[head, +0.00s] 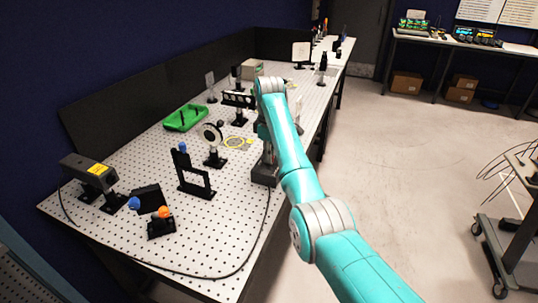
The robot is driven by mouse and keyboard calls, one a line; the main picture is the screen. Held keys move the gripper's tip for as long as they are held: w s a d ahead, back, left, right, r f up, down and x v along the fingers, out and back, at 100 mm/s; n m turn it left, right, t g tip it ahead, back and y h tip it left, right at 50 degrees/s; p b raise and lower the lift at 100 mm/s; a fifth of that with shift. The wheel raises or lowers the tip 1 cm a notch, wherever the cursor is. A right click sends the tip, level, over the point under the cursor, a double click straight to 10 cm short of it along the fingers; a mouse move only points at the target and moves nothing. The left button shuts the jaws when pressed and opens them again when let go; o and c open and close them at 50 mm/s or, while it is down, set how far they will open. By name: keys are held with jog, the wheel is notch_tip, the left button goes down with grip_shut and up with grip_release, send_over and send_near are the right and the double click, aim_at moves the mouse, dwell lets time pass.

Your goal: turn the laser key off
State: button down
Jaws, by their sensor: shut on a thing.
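A dark box (265,175) stands near the right edge of the perforated table, with a black cable running to it. My arm reaches over the table and bends down, and my gripper (268,153) points down at this box. The gripper is partly hidden behind my own arm link. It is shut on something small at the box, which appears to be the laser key. The key itself is too small and covered to see, so its turn position cannot be told. The laser head (88,170), grey with a yellow label, sits at the left end of the table.
Optic mounts (195,175), a round mirror mount (212,142) and a green tray (185,117) stand left of my arm. Black foam panels (130,105) line the table's back. The floor (400,170) on the right is clear up to a cart (515,240).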

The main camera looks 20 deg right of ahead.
jog(key=c, duration=1.3)
grip_release()
jog(key=shift+o, duration=0.2)
